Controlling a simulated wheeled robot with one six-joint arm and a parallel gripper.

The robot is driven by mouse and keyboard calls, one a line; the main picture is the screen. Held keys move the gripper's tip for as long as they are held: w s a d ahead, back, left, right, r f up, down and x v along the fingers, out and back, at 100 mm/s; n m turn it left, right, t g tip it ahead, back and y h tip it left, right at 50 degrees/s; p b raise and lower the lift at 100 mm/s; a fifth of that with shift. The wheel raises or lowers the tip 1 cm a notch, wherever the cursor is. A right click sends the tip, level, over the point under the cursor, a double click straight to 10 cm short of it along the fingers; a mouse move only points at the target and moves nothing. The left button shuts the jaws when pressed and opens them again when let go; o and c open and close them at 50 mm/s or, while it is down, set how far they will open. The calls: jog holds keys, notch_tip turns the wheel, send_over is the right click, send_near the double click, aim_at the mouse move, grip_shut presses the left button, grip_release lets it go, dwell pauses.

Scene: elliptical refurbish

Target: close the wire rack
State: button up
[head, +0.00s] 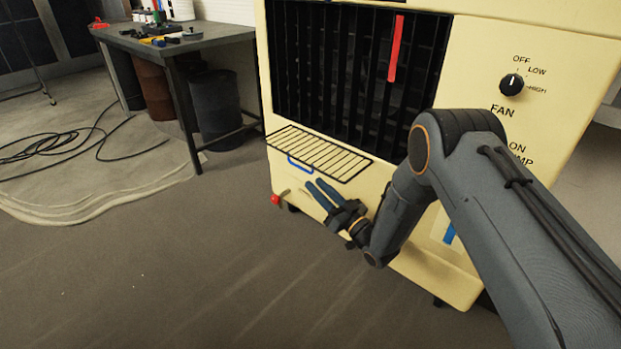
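The wire rack (325,152) is a black-framed grid of thin bars. It sticks out nearly flat from the front of a cream cooler unit (480,150), below its dark slatted grille. A blue handle (299,166) is at the rack's near edge. My gripper (313,182) is just below and in front of the rack, close to the handle. Its two dark blue fingers point up and left, with a narrow gap between them and nothing held. I cannot tell from this view whether a finger touches the rack.
A red strip (396,48) is on the grille, and a fan knob (511,84) is at the upper right. A workbench (178,48) with tools stands at the left, with barrels under it. A black cable (62,150) lies on the floor. The floor in front is clear.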

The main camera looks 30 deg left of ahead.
aim_at(303, 170)
jog(key=shift+w+a+r+n+y+b, duration=0.15)
jog(key=shift+a+r+y+b, duration=0.25)
jog(key=shift+a+r, duration=0.45)
jog(key=shift+w+a+r+n+y+b, duration=0.2)
jog(key=shift+a+r+b, duration=0.3)
jog(key=shift+a, duration=0.65)
jog(key=shift+w+a+r+n+y+b, duration=0.1)
jog(key=shift+a+r+y+b, duration=0.3)
jog(key=shift+a+r, duration=0.45)
jog(key=shift+a+f, duration=0.15)
grip_shut()
